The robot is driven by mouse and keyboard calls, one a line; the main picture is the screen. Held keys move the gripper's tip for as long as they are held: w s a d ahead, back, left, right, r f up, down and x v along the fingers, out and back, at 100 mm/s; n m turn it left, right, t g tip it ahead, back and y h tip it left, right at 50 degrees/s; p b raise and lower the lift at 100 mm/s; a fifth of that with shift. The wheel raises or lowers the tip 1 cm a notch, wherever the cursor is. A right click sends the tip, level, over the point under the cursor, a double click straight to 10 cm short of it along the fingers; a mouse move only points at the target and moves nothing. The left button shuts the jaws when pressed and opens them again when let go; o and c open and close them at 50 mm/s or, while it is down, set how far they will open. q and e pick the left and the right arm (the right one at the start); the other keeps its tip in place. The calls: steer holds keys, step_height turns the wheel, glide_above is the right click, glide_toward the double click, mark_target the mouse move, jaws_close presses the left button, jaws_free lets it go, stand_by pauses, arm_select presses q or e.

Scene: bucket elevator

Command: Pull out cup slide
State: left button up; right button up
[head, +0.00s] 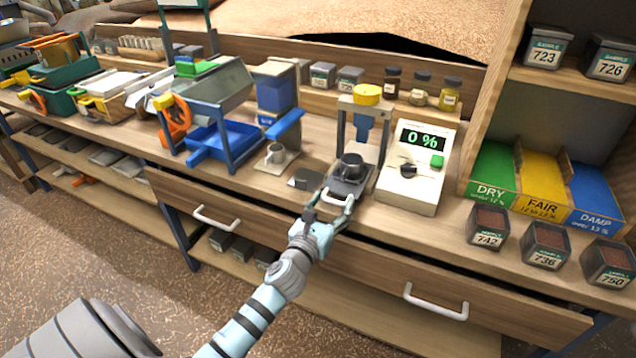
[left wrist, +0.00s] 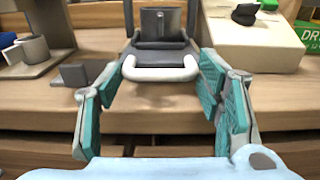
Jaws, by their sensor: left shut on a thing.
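The cup slide (head: 349,188) is a dark tray with a white loop handle (head: 335,197) at its front, under the grey press frame with a yellow knob (head: 367,94). A dark cup (head: 351,165) stands on the slide; it also shows in the left wrist view (left wrist: 158,24). My left gripper (head: 335,207) is at the handle, just above the table's front edge. My right gripper is not in view.
A white meter (head: 415,165) reading 0 % stands right of the press. A small dark block (head: 305,179) and a stand with a grey cup (head: 276,153) are to the left. Below the table edge are drawers with white handles (head: 436,302). Sample boxes (head: 487,227) stand at right.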

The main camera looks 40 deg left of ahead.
arm_select(q)
steer(key=shift+s+d, duration=0.15)
steer(key=shift+s, duration=0.45)
steer(key=shift+s+d+r, duration=0.1)
steer(key=shift+s, duration=0.4)
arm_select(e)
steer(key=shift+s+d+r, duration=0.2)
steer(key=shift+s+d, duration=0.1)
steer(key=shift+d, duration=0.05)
